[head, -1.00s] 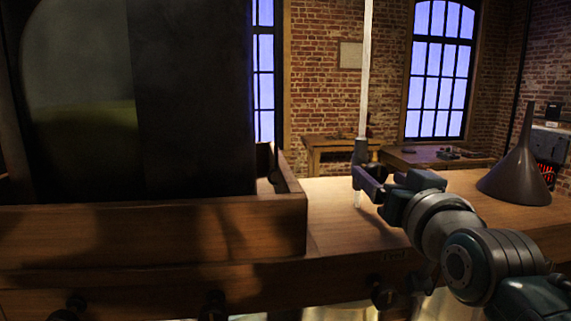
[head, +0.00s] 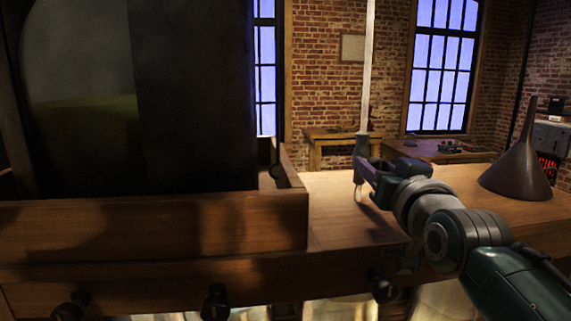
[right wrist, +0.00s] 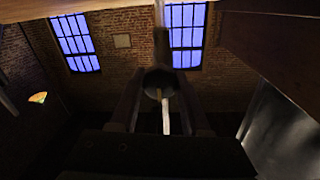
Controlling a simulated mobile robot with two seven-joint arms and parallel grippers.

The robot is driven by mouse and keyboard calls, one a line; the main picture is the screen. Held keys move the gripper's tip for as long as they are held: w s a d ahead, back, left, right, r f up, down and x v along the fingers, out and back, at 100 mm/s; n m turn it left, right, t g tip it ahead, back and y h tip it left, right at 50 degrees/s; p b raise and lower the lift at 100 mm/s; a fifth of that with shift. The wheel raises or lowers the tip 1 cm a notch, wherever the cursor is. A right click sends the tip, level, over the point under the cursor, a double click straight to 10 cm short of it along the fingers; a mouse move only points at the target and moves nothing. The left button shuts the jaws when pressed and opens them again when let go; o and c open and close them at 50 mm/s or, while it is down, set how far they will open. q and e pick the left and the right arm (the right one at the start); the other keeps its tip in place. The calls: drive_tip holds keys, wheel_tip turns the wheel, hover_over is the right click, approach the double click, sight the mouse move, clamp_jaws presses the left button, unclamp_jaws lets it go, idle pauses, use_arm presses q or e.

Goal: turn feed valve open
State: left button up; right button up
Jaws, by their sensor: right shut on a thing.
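A pale upright tube (head: 367,80) hangs down to the feed valve, a dark fitting (head: 361,147) with a short pale spout below it, above the bench. My right gripper (head: 364,172) is shut on the valve, reaching in from the right. In the right wrist view the valve's round dark body (right wrist: 157,80) sits between my two fingers (right wrist: 160,100), with the pale spout below it. The gripper partly hides the valve's handle, so its angle cannot be told. My left gripper is not in view.
A wooden tray (head: 150,225) with a large dark box (head: 195,95) fills the left. A dark funnel (head: 517,172) stands on the bench at right. The bench top (head: 325,215) between them is mostly clear. Drawer knobs stick out at the front.

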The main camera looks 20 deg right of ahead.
clamp_jaws()
drive_tip(key=n, duration=0.4)
drive_tip(key=shift+f+n+b, duration=0.1)
drive_tip(key=shift+n+b, duration=0.2)
drive_tip(key=shift+n, duration=0.1)
drive_tip(key=n+b, duration=0.1)
drive_tip(key=n, duration=0.3)
drive_tip(key=shift+n+t, duration=0.3)
drive_tip(key=shift+n, duration=0.1)
drive_tip(key=n+b, duration=0.1)
drive_tip(key=n, duration=0.4)
drive_tip(key=shift+n+y, duration=0.3)
drive_tip(key=shift+y, duration=0.1)
drive_tip(key=shift+n, duration=1.7)
drive_tip(key=shift+a+n+t+y, duration=0.1)
drive_tip(key=shift+n+t+y, duration=0.2)
